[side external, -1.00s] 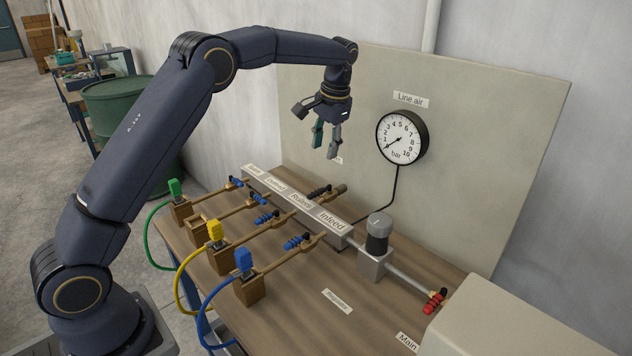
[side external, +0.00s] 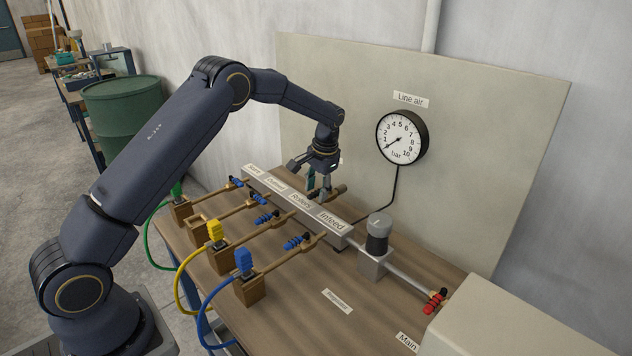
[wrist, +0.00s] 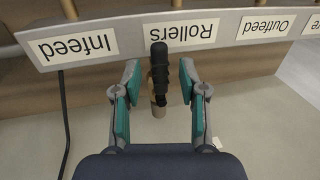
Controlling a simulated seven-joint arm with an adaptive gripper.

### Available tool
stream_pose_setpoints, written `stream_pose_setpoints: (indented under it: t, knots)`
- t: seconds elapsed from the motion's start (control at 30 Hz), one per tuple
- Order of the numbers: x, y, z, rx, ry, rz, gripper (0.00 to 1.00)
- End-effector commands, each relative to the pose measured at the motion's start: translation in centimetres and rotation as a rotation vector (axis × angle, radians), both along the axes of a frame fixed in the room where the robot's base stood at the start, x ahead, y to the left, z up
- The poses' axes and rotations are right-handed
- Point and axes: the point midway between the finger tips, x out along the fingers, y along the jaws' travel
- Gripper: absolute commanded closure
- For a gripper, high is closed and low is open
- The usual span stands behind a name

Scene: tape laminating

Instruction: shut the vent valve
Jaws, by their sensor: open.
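The vent valve shows in the wrist view as a black lever (wrist: 159,66) over a short brass stub (wrist: 158,110) on the back of the manifold (wrist: 225,28), behind the "Rollers" label. The lever looks lined up with the stub. My gripper (wrist: 160,78) is open, with one teal-padded finger on each side of the lever and a visible gap on both sides. In the side view my gripper (side external: 319,192) is low behind the manifold and hides most of the lever; the brass stub end (side external: 341,189) shows beside it.
Blue-handled valves (side external: 296,242) sit on the branch pipes at the front. A red-handled valve (side external: 434,301) is at the right, past a grey cylindrical unit (side external: 377,240). The backboard with the pressure gauge (side external: 402,138) stands behind; its needle is near the low end.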

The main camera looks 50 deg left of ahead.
Motion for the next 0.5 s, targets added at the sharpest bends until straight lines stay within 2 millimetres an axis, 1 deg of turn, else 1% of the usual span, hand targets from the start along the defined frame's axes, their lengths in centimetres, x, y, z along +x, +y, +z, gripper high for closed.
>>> stream_pose_setpoints:
  t: [0.03, 0.07, 0.43, 0.5]
  knots:
    - [0.0, 0.0, 0.01, 0.0, 0.0, 0.0, 0.58]
    - [0.0, 0.0, 0.01, 0.0, 0.0, 0.0, 0.6]
    - [0.01, -0.02, 0.05, 0.0, 0.0, 0.0, 0.98]
    - [0.01, -0.03, 0.05, 0.0, 0.0, 0.0, 1.0]
